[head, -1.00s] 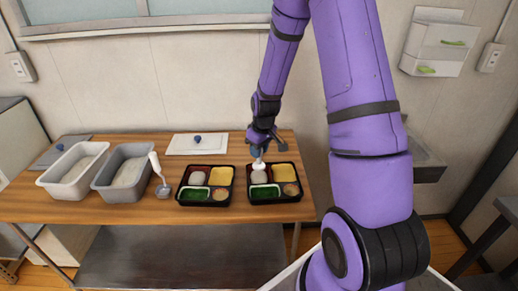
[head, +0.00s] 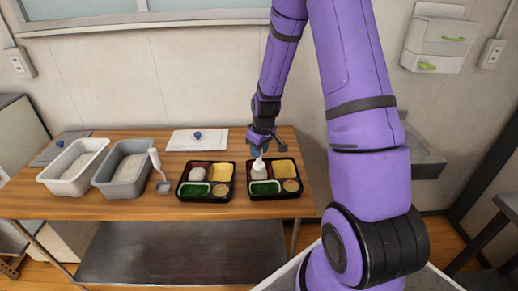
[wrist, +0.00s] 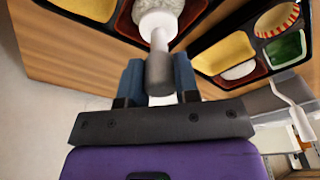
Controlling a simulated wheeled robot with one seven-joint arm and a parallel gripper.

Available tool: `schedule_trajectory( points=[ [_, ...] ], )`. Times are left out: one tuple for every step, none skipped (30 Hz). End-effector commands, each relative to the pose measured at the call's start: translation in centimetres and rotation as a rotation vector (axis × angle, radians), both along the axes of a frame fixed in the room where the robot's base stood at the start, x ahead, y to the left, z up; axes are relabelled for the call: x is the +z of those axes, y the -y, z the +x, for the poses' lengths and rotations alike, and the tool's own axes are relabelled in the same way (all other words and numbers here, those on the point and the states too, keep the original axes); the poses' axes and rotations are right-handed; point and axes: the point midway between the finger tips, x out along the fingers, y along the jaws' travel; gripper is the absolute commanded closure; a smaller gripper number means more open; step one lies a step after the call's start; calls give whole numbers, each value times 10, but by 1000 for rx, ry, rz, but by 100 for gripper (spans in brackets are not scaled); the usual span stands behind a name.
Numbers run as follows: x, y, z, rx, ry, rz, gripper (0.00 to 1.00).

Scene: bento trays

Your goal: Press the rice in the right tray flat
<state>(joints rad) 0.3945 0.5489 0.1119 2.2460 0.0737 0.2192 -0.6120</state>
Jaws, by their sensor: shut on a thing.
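My gripper (head: 261,148) is shut on the handle of a white press tool (wrist: 156,24), whose grey handle end (wrist: 160,72) sits between the fingers. The tool points down over the rice compartment of the right tray (head: 274,195). In the wrist view its white foot is against the rice (wrist: 178,10), which shows around it. The right tray also holds yellow, green and tan foods.
The left tray (head: 206,201), with a rounded rice mound (head: 198,175), stands close beside. A scoop (head: 162,187), a grey tub (head: 106,184) and a white tub (head: 64,188) are farther left. A white lid (head: 180,145) lies behind. The front table strip is clear.

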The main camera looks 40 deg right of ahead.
Motion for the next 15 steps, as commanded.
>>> schedule_trajectory(
  points=[
    [-1,0,0,0,0,0,100],
    [-2,0,0,0,0,0,100],
    [-2,0,0,0,0,0,100],
    [-3,0,0,0,0,0,100],
    [-3,0,0,0,0,0,100],
    [-4,0,0,0,0,0,100],
    [-5,0,0,0,-1,0,100],
    [-5,0,0,0,-1,0,100],
    [-6,0,0,0,-1,1,100],
    [-6,0,0,0,-1,1,100],
    [-7,0,0,0,-1,1,100],
    [-7,0,0,0,-1,1,100],
    [-8,0,0,0,-1,1,100],
    [-8,0,0,0,-1,1,100],
    [-9,0,0,0,-1,1,100]
  ],
)
